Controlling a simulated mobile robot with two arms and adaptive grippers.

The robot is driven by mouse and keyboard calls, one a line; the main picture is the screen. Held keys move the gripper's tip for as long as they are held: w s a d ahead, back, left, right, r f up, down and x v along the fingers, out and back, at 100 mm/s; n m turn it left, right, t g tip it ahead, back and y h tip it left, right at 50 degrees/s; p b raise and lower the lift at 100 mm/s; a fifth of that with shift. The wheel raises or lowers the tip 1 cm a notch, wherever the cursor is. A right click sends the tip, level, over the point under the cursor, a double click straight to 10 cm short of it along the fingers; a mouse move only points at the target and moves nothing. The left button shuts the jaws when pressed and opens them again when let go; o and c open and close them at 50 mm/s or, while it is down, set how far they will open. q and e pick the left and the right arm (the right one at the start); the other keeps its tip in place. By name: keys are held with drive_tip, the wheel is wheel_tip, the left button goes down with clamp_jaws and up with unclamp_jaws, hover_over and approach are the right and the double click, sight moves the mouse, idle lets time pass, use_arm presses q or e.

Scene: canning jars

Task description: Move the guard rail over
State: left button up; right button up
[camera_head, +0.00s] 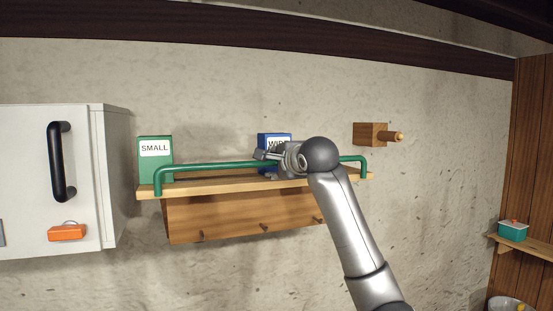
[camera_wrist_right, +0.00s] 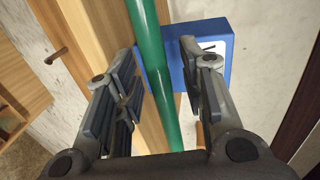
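The green guard rail (camera_head: 210,167) runs along the front of the wooden shelf (camera_head: 205,187), with a bent-down post at each end. My right gripper (camera_head: 264,156) is at the rail's middle and hides part of it in the head view. In the right wrist view the rail (camera_wrist_right: 147,40) passes between the two fingers of my open right gripper (camera_wrist_right: 160,62). There is a gap on both sides, wider toward the right finger. A blue box (camera_wrist_right: 215,45) stands behind the rail; in the head view this box (camera_head: 267,140) is partly hidden by the gripper. My left gripper is not in view.
A green box labelled SMALL (camera_head: 155,171) stands at the shelf's left end. A white cabinet (camera_head: 112,180) with a black handle is further left. A wooden block with a peg (camera_head: 368,134) is on the wall at right. A teal box (camera_head: 513,233) sits on a side shelf.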

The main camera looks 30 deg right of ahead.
clamp_jaws()
drive_tip(key=shift+f, duration=0.1)
idle(0.3)
